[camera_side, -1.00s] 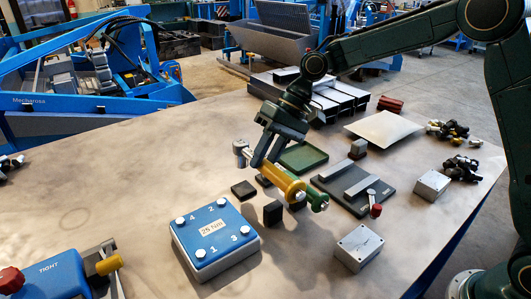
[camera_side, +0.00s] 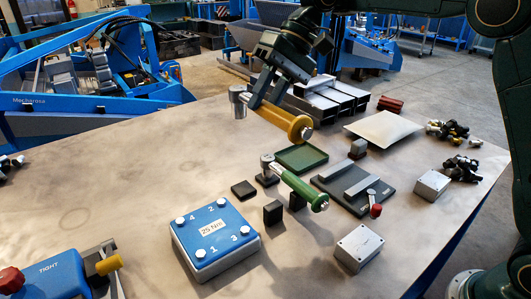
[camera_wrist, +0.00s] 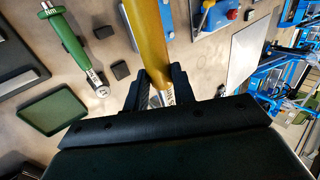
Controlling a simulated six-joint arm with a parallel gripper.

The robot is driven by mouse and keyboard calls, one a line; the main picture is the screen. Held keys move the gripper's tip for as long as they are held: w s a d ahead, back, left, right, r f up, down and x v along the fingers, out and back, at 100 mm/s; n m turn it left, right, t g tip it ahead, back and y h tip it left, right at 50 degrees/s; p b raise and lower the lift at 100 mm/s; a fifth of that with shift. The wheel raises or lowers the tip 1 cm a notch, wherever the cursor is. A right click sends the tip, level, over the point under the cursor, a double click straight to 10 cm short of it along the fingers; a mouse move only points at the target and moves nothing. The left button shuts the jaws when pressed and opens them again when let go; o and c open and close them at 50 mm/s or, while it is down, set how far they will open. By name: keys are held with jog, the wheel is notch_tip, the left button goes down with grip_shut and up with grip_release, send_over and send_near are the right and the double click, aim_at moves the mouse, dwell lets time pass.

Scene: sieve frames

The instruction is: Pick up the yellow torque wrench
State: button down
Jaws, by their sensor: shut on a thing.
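The yellow torque wrench (camera_side: 284,123) is held in the air above the table, with its silver head at the left end. My gripper (camera_side: 257,103) is shut on its metal shaft near the head. In the wrist view the yellow handle (camera_wrist: 148,35) runs up and away from between the jaws (camera_wrist: 163,92). A green torque wrench (camera_side: 300,188) lies on dark supports below it, apart from the yellow one. It also shows at the upper left of the wrist view (camera_wrist: 68,40).
A blue block marked 25 Nm (camera_side: 213,238) with several bolts stands in front.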

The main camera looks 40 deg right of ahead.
jog(key=shift+r, duration=0.1)
dwell(0.6)
jog(key=shift+s+a, duration=0.3)
jog(key=shift+a, duration=0.4)
jog(key=s+a+f, duration=0.5)
jog(key=s+a, duration=0.2)
jog(key=a, duration=0.1)
jog(key=s+a+f+n, duration=0.1)
jog(key=s+a+f, duration=0.3)
jog(key=s+a, duration=0.3)
jog(key=shift+a+f, duration=0.4)
jog(key=shift+a, duration=0.2)
jog(key=shift+f+g, duration=0.15)
jog(key=shift+g, duration=0.15)
jog(key=w+d+f+n+g+h, duration=0.2)
jog(key=w+d+f+n+g, duration=0.1)
jog(key=n, duration=0.5)
jog(key=shift+d+f+g, duration=0.6)
jog(key=shift+d+f, duration=0.25)
jog(key=shift+d, duration=0.05)
